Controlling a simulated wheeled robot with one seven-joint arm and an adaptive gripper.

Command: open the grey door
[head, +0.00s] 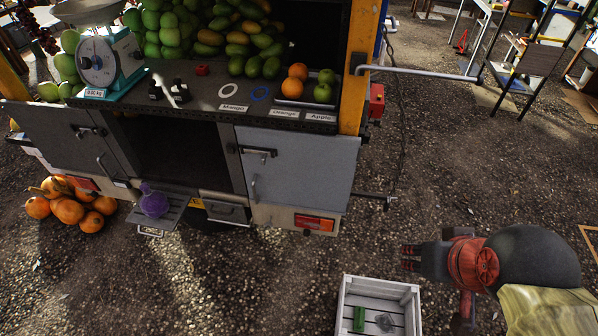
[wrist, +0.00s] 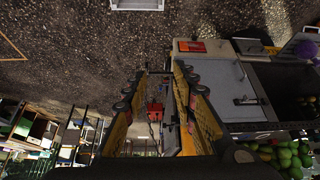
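The light grey door (head: 297,168) is on the right side of the truck's rear, under the counter, and looks shut. It has a dark latch (head: 258,152) near its top left and a slim upright handle (head: 254,187) below. In the wrist view the same door (wrist: 222,82) appears upside down, right of the fingers. A darker grey door (head: 65,135) on the left stands swung open beside a dark compartment. My gripper (head: 408,258) is right of the truck, apart from the door. In the wrist view my gripper (wrist: 158,85) is open, with nothing held between its fingers.
A white crate (head: 346,300) with a green item stands on the gravel in front. A metal bar (head: 420,72) and a red box (head: 376,101) stick out at the truck's right corner. Fruit and a scale (head: 97,60) stand on the counter. Gravel between gripper and truck is clear.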

